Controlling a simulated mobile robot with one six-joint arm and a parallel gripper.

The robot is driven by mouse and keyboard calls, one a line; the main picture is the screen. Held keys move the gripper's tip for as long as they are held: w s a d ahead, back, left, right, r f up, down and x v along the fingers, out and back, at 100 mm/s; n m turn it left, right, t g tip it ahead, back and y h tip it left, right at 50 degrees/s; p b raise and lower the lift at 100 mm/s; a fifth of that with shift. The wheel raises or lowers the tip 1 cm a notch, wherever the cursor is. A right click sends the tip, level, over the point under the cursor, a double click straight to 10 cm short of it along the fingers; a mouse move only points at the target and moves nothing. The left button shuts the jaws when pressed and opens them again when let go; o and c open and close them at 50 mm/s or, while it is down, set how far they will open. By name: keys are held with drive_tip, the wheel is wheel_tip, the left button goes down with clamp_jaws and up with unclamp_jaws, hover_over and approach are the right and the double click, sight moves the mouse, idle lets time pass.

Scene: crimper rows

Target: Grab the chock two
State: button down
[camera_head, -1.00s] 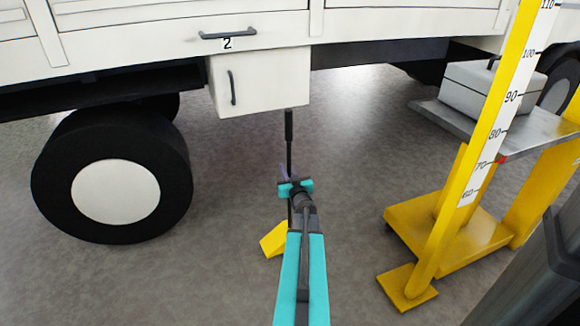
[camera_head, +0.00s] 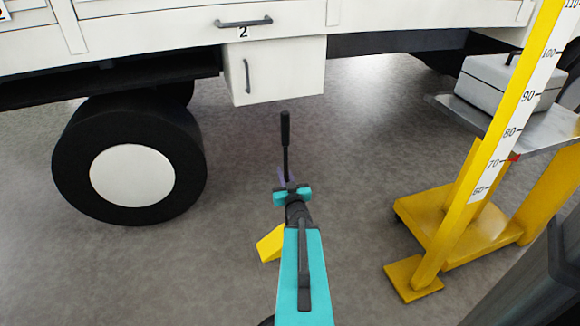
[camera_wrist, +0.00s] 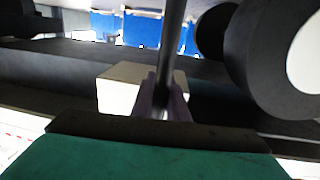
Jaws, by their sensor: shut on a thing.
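A yellow wedge-shaped chock (camera_head: 271,243) shows just left of my arm in the head view, its right side hidden behind the arm. A thin dark rod with a thicker black grip (camera_head: 285,128) on top stands nearly upright above it and appears to be its handle; the joint between them is hidden. My gripper (camera_head: 287,178) is shut on this rod, below the black grip. In the wrist view the rod (camera_wrist: 173,45) passes between the purple fingers (camera_wrist: 162,100). No number shows on the chock.
A white truck body (camera_head: 170,35) with a "2" under its handle spans the top. Its black wheel (camera_head: 75,165) is at left, and a white locker (camera_head: 280,72) hangs beyond the rod. A yellow stand (camera_head: 450,235) with a scale and a grey case (camera_head: 510,85) is at right. Floor between is clear.

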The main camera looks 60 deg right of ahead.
drive_tip(key=shift+a+r+p, duration=0.25)
drive_tip(key=shift+a+p, duration=0.15)
drive_tip(key=shift+a, duration=0.3)
idle(0.5)
